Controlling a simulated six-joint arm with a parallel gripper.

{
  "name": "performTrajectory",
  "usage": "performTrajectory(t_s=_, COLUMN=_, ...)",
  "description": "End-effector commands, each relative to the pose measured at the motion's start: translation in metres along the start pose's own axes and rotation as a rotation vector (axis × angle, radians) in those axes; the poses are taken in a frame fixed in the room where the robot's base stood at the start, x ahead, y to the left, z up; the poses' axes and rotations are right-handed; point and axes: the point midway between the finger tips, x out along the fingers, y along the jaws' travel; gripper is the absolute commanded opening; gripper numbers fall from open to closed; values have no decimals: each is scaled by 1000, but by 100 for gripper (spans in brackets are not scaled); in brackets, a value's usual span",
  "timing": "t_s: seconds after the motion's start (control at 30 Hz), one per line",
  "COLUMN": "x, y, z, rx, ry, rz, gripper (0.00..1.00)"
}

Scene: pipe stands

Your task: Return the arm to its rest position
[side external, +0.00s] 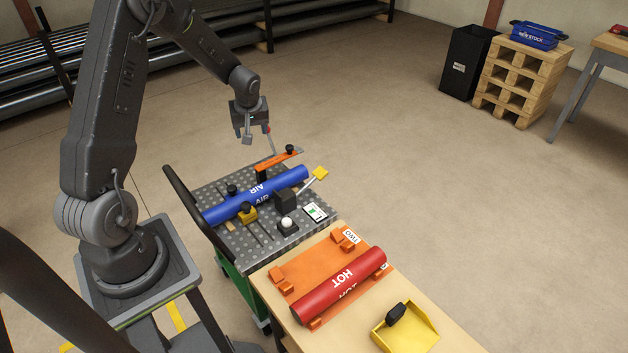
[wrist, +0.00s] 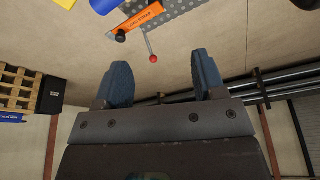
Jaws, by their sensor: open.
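My gripper (side external: 257,137) hangs in the air above the far end of the perforated cart top, pointing down. In the wrist view my gripper (wrist: 162,82) has its two blue-grey fingers wide apart with nothing between them. A blue pipe marked AIR (side external: 287,184) lies on the cart top (side external: 240,238), below and apart from my gripper. A red pipe marked HOT (side external: 325,294) lies on an orange stand (side external: 300,264) on the wooden table. An orange clamp arm (side external: 275,161) with a red-tipped lever stands near my gripper; the red tip (wrist: 153,58) also shows in the wrist view.
A yellow tray (side external: 408,337) holding a black object sits at the table's front. A black bin (side external: 468,62) and stacked pallets (side external: 523,75) with a blue crate (side external: 538,35) stand far right. Racks of grey pipes (side external: 230,30) line the back. The middle floor is clear.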

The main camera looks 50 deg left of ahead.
Motion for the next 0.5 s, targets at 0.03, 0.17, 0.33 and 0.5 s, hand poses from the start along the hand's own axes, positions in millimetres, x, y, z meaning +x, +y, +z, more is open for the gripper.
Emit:
performTrajectory(t_s=0.03, x=-32, y=11, z=8, rx=55, ry=16, rz=24, gripper=64)
performTrajectory(t_s=0.17, x=-99, y=26, z=36, rx=200, ry=36, rz=75, gripper=64)
performTrajectory(t_s=0.33, x=-178, y=30, z=84, rx=391, ry=61, rz=150, gripper=64)
performTrajectory(t_s=0.5, x=-241, y=17, z=139, rx=591, ry=86, rz=235, gripper=64)
